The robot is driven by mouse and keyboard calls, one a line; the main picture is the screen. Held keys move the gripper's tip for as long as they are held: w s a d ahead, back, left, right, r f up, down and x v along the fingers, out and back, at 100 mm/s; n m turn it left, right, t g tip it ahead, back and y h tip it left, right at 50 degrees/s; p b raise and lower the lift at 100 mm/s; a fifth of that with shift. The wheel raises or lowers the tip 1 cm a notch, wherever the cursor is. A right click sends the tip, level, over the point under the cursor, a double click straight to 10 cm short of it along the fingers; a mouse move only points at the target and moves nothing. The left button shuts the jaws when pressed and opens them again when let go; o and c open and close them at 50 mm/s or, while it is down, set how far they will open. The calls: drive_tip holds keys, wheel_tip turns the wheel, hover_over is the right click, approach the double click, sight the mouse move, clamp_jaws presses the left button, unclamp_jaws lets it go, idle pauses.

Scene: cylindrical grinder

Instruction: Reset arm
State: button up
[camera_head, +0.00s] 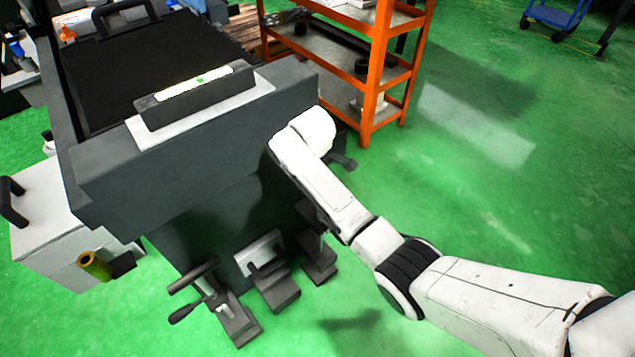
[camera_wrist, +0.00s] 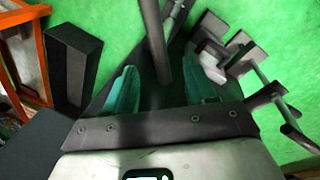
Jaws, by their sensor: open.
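My arm (camera_head: 330,190) reaches from the lower right of the head view to the right front corner of a dark grey machine block. My gripper's fingers are hidden in that view. In the wrist view my gripper (camera_wrist: 159,88) shows two teal fingers spread apart, with nothing held between them. A dark grey bar stands beyond the fingers; I cannot tell how far off it is.
A level-like bar (camera_head: 198,84) lies on the machine block (camera_head: 190,150). Several dark clamp-like parts (camera_head: 270,270) stick out low at its front. An orange shelf (camera_head: 375,70) stands behind it, and a white box (camera_head: 60,230) is left.

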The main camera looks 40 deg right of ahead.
drive_tip(key=shift+s+a+r, duration=0.1)
drive_tip(key=shift+s+r, duration=0.05)
drive_tip(key=shift+r, duration=0.45)
drive_tip(key=s+a+f+m+y+p, duration=0.1)
drive_tip(key=s+a+m+p, duration=0.1)
drive_tip(key=s+a, duration=0.4)
drive_tip(key=s+a+m+y+p, duration=0.1)
drive_tip(key=s+a+p, duration=0.2)
drive_tip(key=s, duration=0.6)
drive_tip(key=s+r+m+p, duration=0.1)
drive_tip(key=s+r+m, duration=0.1)
drive_tip(key=s, duration=0.8)
drive_tip(key=s+r+m+p, duration=0.2)
drive_tip(key=s+r, duration=0.3)
drive_tip(key=s, duration=0.5)
drive_tip(key=shift+s+d+r+m, duration=0.2)
drive_tip(key=shift+d+m, duration=0.1)
drive_tip(key=shift+m, duration=0.4)
drive_tip(key=shift+o, duration=0.3)
drive_tip(key=shift+w, duration=0.15)
